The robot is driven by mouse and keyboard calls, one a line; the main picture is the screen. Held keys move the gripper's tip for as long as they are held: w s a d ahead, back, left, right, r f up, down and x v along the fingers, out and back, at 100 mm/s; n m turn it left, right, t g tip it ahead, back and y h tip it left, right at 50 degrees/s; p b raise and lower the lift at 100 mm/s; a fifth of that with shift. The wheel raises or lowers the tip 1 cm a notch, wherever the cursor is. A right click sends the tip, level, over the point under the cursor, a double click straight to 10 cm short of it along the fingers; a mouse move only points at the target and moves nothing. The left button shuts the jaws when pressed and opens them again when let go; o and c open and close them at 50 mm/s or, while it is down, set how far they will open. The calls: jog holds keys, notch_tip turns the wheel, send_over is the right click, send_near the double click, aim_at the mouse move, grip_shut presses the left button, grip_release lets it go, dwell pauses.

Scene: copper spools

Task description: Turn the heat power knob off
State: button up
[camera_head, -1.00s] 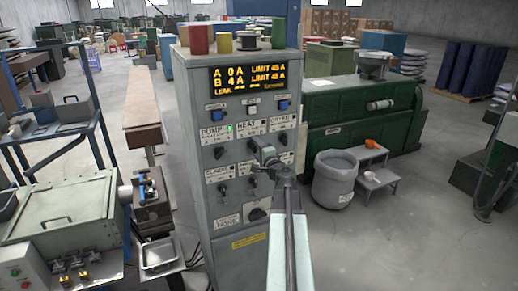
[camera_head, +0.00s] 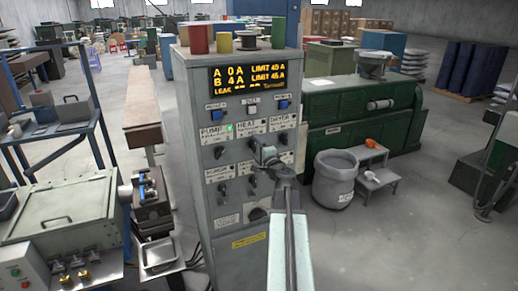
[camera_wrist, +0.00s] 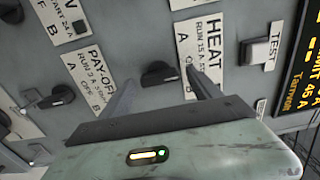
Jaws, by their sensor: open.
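The heat knob (camera_wrist: 160,75) is a black pointer knob on the grey cabinet front (camera_head: 238,222). In the wrist view it sits beside the white HEAT label (camera_wrist: 198,50), between my gripper's two fingers. The HEAT label also shows in the head view (camera_head: 246,126), where my gripper hides the knob at least partly. My gripper (camera_wrist: 163,85) is open, one finger on each side of the knob. I cannot tell whether a finger touches it. In the head view my gripper (camera_head: 262,153) is in front of the middle of the panel.
The PAY-OFF knob (camera_wrist: 60,95) is close by. A TEST switch (camera_wrist: 252,50) is on the other side of the HEAT label. A lit display (camera_head: 248,77) is above the panel. A green lamp (camera_head: 229,127) glows by the PUMP label. A grey bin (camera_head: 336,180) stands to the right.

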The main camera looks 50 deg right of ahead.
jog(key=v, duration=0.7)
jog(key=shift+s, duration=0.35)
jog(key=shift+a, duration=0.1)
